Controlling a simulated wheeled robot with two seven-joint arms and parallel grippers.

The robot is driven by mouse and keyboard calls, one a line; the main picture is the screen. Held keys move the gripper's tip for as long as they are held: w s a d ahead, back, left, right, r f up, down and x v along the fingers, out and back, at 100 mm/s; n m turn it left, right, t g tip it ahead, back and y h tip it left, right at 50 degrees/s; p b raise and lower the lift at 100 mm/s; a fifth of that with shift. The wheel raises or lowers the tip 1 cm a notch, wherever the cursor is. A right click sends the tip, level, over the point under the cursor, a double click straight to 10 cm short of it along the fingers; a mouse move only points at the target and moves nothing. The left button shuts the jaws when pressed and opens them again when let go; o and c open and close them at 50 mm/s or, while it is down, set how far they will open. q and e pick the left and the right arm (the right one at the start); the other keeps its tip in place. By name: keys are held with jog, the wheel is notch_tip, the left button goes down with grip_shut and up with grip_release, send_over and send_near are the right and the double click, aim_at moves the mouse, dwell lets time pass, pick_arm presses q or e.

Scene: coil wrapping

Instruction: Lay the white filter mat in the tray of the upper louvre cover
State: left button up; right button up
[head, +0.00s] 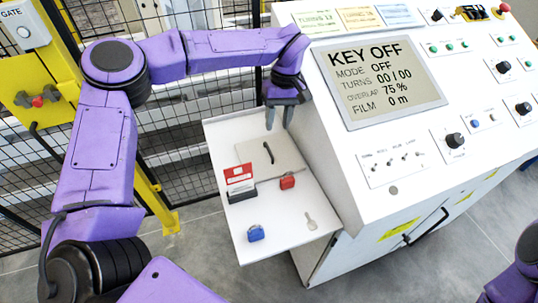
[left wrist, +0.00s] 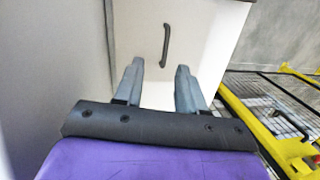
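My left gripper (head: 279,118) points down over the back of a white side shelf (head: 285,235). In the left wrist view its two fingers (left wrist: 160,85) stand apart with nothing between them. Ahead of them lies a pale flat panel (head: 275,170) with a dark bar handle; it also shows in the left wrist view (left wrist: 195,35). The panel lies on the shelf, apart from the fingers. I cannot make out a white filter mat or a louvre cover with a tray in either view. My right gripper is out of view.
The shelf also bears a red-and-white card (head: 239,177), a red padlock (head: 287,181), a blue padlock (head: 256,233) and a key (head: 311,222). A white control cabinet (head: 330,150), its display reading KEY OFF, stands right of it. A mesh fence (head: 215,100) stands behind.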

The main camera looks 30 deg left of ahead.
aim_at(269, 149)
pick_arm(q)
jog(key=f+p, duration=0.1)
jog(key=f, duration=0.2)
jog(key=s+a+f+p, duration=0.1)
jog(key=f, duration=0.2)
jog(key=s+f+p, duration=0.1)
jog(key=f, duration=0.2)
jog(key=shift+a+f, duration=0.2)
jog(key=shift+a, duration=0.2)
jog(key=shift+w, duration=0.1)
jog(key=shift+c, duration=0.4)
jog(key=shift+d, duration=0.15)
grip_shut()
